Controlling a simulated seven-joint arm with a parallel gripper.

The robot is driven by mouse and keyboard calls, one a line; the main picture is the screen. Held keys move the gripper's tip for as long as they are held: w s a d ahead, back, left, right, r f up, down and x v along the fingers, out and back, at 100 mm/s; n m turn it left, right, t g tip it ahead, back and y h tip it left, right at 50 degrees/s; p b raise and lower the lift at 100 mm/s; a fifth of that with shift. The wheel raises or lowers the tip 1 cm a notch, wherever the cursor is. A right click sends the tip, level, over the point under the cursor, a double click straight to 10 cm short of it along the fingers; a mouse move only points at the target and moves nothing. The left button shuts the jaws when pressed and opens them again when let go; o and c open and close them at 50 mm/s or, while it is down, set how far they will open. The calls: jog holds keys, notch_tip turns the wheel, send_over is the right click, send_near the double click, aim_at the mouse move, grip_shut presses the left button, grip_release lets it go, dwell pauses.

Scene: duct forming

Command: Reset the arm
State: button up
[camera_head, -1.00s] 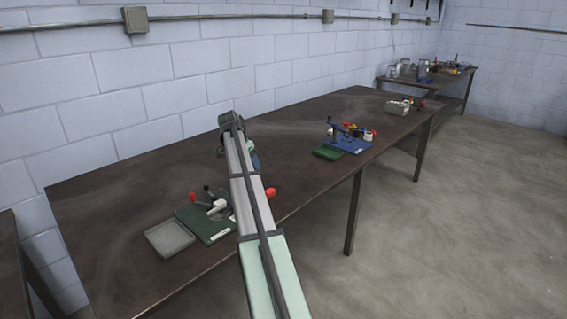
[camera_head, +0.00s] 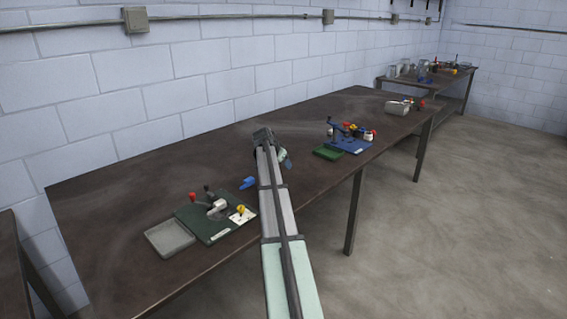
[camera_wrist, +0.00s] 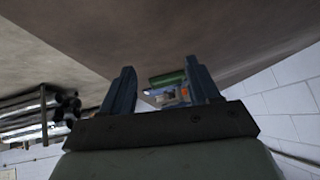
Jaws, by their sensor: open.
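My gripper (camera_wrist: 160,84) is open in the wrist view, its two dark blue fingers apart with nothing between them. In the head view, my gripper (camera_head: 287,161) is partly hidden by my arm, above the long brown table (camera_head: 130,200). My arm reaches across the table's front edge and bends over the table's middle. Through the finger gap, a green tray (camera_wrist: 168,78) shows some way off.
A dark green fixture (camera_head: 205,222) with red and yellow knobs and a grey tray (camera_head: 170,238) sit left of my arm. A small blue object (camera_head: 248,182) lies close by. A blue fixture (camera_head: 350,143) sits right. The block wall (camera_head: 200,90) stands behind.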

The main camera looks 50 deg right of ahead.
jog(key=shift+s+d+f, duration=0.1)
jog(key=shift+s+d, duration=0.1)
jog(key=shift+d, duration=0.25)
jog(key=shift+d, duration=0.1)
